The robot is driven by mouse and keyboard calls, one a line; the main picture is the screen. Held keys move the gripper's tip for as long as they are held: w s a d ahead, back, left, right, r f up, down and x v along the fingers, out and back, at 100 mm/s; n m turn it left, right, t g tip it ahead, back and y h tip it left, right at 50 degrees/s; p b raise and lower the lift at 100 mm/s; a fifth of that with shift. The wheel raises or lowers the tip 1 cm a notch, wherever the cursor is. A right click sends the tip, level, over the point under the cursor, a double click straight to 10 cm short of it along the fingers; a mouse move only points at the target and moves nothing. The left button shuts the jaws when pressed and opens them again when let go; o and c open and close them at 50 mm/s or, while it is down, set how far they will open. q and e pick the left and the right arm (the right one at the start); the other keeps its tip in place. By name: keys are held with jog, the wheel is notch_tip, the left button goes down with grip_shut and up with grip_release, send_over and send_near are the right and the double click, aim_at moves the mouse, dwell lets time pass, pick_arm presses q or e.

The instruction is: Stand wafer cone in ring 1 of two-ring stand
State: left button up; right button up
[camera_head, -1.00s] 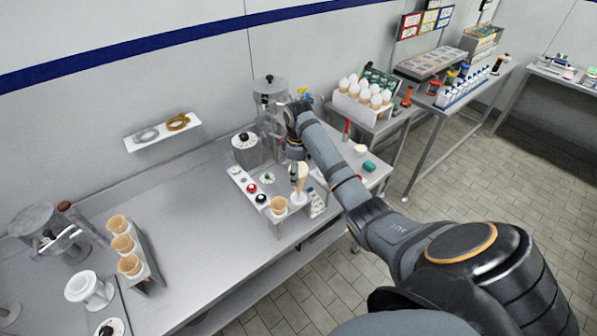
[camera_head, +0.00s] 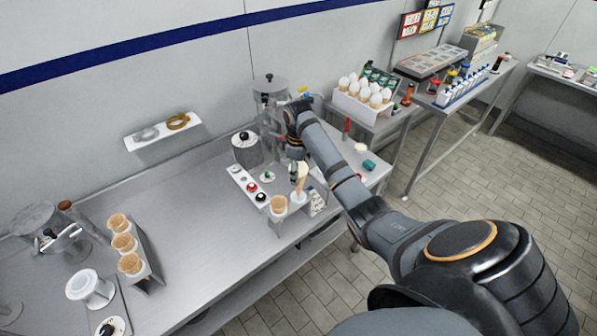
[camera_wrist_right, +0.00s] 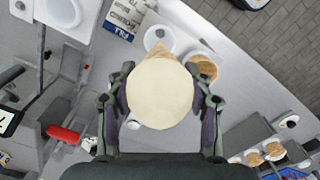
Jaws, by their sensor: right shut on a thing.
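My right gripper (camera_head: 298,170) is shut on a wafer cone (camera_head: 300,186), held roughly upright over the two-ring stand at the table's front edge. In the right wrist view, the gripper fingers (camera_wrist_right: 160,100) flank the cone's pale round top (camera_wrist_right: 160,92), and its tan tip (camera_wrist_right: 158,54) points toward an empty-looking white ring (camera_wrist_right: 158,36). Another wafer cone (camera_head: 278,204) stands in the neighbouring ring, and it also shows in the wrist view (camera_wrist_right: 201,67). Whether the held cone's tip is inside the ring cannot be told. My left gripper is not in view.
A rack of several wafer cones (camera_head: 122,243) stands on the left of the table. A white panel with knobs (camera_head: 247,186) lies just left of the stand, with dispensers (camera_head: 246,150) behind. A white box of topped cones (camera_head: 364,104) stands back right. The middle of the table is clear.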

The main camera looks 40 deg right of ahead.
aim_at(298, 190)
jog(key=shift+f+b, duration=0.6)
jog(key=shift+f, duration=1.7)
jog(key=shift+f+b, duration=0.8)
jog(key=shift+f, duration=1.45)
jog(key=o, duration=0.8)
jog(key=shift+o, duration=0.2)
notch_tip(298, 190, up, 8)
jog(key=shift+f, duration=0.25)
jog(key=shift+s+f, duration=0.1)
